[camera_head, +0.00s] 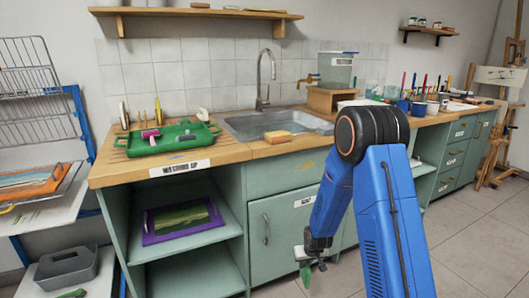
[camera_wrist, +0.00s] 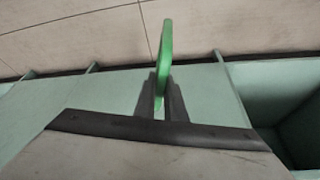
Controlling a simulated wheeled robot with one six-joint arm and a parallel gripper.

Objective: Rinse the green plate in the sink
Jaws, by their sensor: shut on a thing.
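My gripper (camera_head: 314,258) hangs low in front of the green cabinet doors, below the counter. It is shut on the green plate (camera_head: 305,275), which shows only as a small green piece under the fingers. In the wrist view the plate (camera_wrist: 166,50) is seen edge-on, thin and upright between the two fingers (camera_wrist: 162,105). Its full face is hidden. The metal sink (camera_head: 240,126) is set into the wooden counter, above and behind the gripper. A curved tap (camera_head: 263,75) stands at its back.
A green tray (camera_head: 140,149) with small items lies left of the sink, above a label. A clear container (camera_head: 338,70) with a brass tap and several cups stand to the right. Floor (camera_head: 475,240) at right is clear.

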